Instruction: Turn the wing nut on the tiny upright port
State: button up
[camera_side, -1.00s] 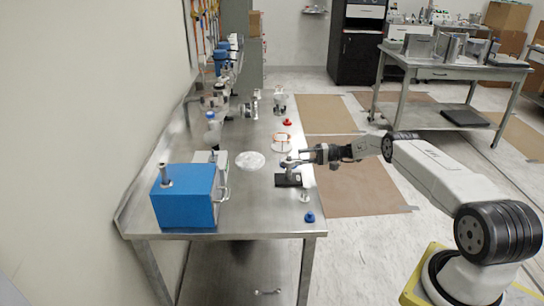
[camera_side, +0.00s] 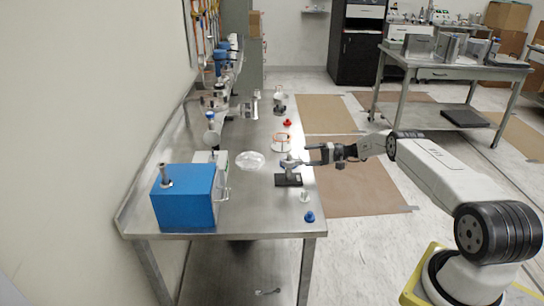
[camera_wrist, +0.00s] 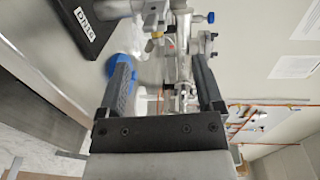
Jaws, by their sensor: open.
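The tiny upright port (camera_side: 289,166) is a small metal fitting on a black base block (camera_side: 289,180), near the right edge of the steel bench. In the wrist view the black base, labelled DN16 (camera_wrist: 62,32), is at upper left, with metal port hardware (camera_wrist: 150,14) at top centre. The wing nut is too small to pick out surely. My gripper (camera_side: 309,156) is open and empty, just right of the port and apart from it. In the wrist view my gripper's two dark fingers (camera_wrist: 162,82) stand wide apart, with the port hardware beyond them.
A blue box (camera_side: 184,197) stands at the bench's near left. A clear dish (camera_side: 250,160), a red-topped piece (camera_side: 287,122), a round stand (camera_side: 281,142), a small pale fitting (camera_side: 305,196) and a blue cap (camera_side: 310,216) are around the port.

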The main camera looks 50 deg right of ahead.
jog(key=shift+v, duration=2.9)
